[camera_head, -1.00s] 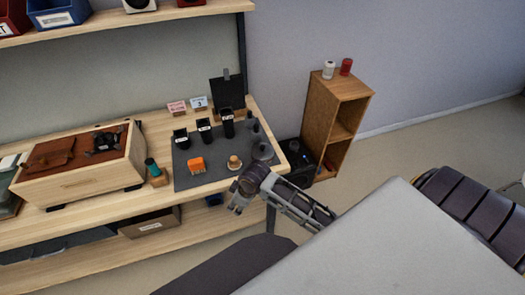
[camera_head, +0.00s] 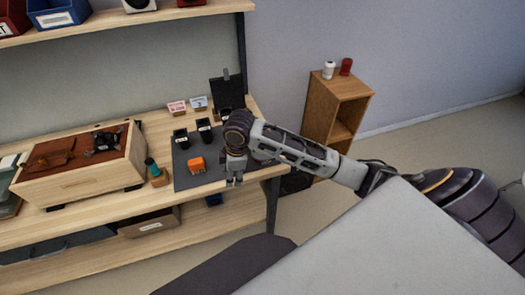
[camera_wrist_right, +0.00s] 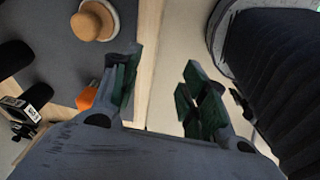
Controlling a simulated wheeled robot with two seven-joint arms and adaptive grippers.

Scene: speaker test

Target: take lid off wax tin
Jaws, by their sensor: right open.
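My right gripper (camera_head: 234,181) hangs pointing down at the front right edge of the workbench. In the right wrist view its two green-padded fingers (camera_wrist_right: 162,88) are apart, with nothing between them. A round tan object (camera_wrist_right: 95,21), a smaller darker disc over a wider pale one, sits on the dark mat in that view, apart from the fingers. It may be the wax tin, but I cannot tell. In the head view my right gripper and arm hide its place. My left gripper is in neither view.
An orange block (camera_head: 196,165) and black labelled cups (camera_head: 204,125) stand on the dark mat (camera_head: 186,183). A wooden box (camera_head: 78,183) and a teal spool (camera_head: 152,167) are to the left. A wooden shelf unit (camera_head: 322,110) stands at right.

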